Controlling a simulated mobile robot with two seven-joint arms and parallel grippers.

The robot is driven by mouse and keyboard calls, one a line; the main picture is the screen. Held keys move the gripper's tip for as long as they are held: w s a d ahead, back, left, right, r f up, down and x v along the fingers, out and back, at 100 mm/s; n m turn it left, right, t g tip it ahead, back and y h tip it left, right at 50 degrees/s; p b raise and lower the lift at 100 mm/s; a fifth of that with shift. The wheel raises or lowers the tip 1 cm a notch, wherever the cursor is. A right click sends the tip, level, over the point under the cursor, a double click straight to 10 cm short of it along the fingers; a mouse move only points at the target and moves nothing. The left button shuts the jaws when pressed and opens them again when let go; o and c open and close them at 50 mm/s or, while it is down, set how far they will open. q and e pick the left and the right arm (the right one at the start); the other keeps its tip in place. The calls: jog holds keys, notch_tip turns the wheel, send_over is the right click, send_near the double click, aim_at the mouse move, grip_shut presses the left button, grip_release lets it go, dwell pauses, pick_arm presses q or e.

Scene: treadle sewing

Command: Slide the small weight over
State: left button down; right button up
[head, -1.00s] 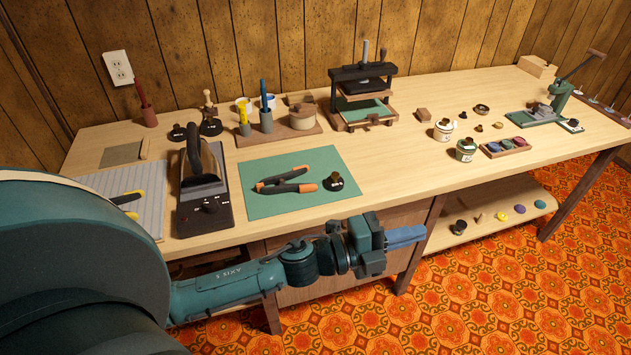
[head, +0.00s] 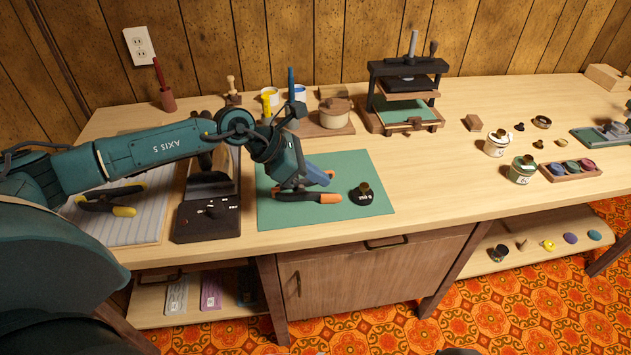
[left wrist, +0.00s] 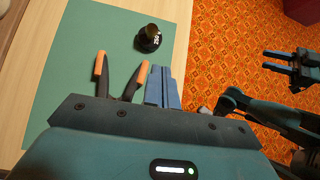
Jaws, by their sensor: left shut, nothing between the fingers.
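A small black weight (head: 363,193) with a brass knob and a pale label stands upright on the green mat (head: 345,167). It also shows in the left wrist view (left wrist: 149,39), ahead of my fingers. My left gripper (head: 320,175) is shut and empty, over the mat to the left of the weight and apart from it. Its blue fingers (left wrist: 163,88) show pressed together in the left wrist view. My right gripper (left wrist: 272,61) appears at the right of that view, over the floor, with a gap between its fingers.
Orange-handled pliers (head: 305,196) lie on the mat, partly under my left gripper. A small press (head: 400,127) stands behind. The bench right of the weight (head: 430,180) is clear.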

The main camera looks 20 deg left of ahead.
aim_at(362, 186)
pick_arm(q)
jog(key=shift+y, duration=0.3)
jog(key=x, duration=0.3)
jog(key=a+x, duration=0.1)
jog(key=x, duration=0.2)
jog(key=w+x, duration=0.1)
jog(key=x, duration=0.1)
jog(key=shift+w+a+f, duration=0.1)
jog(key=shift+w+f, duration=0.05)
jog(key=shift+f, duration=0.55)
pick_arm(e)
jog(key=shift+w+a+f, duration=0.15)
jog(key=shift+a, duration=0.15)
